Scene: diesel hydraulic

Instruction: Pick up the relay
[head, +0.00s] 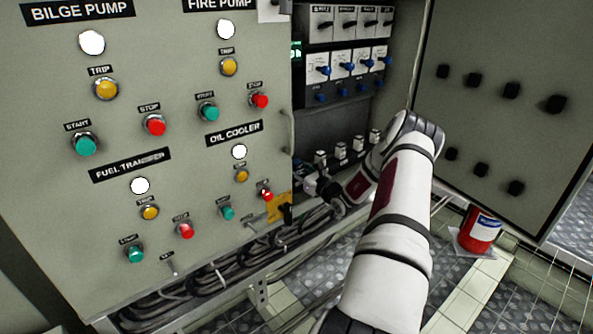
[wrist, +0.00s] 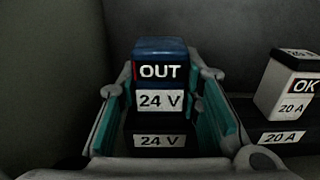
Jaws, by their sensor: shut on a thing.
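A relay (wrist: 160,72) with a blue top, marked OUT and 24 V, stands upright in the wrist view. My gripper (wrist: 165,95) has its teal-padded fingers on both sides of it, shut on it. A dark base with a second 24 V label (wrist: 160,141) is just below the relay; I cannot tell whether the relay is still seated in it. In the head view my gripper (head: 308,180) reaches into the lower left of the open cabinet, partly behind the panel edge, and the held relay is not clear there.
A white relay (wrist: 288,88) marked OK, 20 A stands to the right on its own base. Several small relays (head: 341,151) line the cabinet shelf. The button panel (head: 75,200) is left, the open cabinet door (head: 490,130) right. A red can (head: 482,229) stands on the floor.

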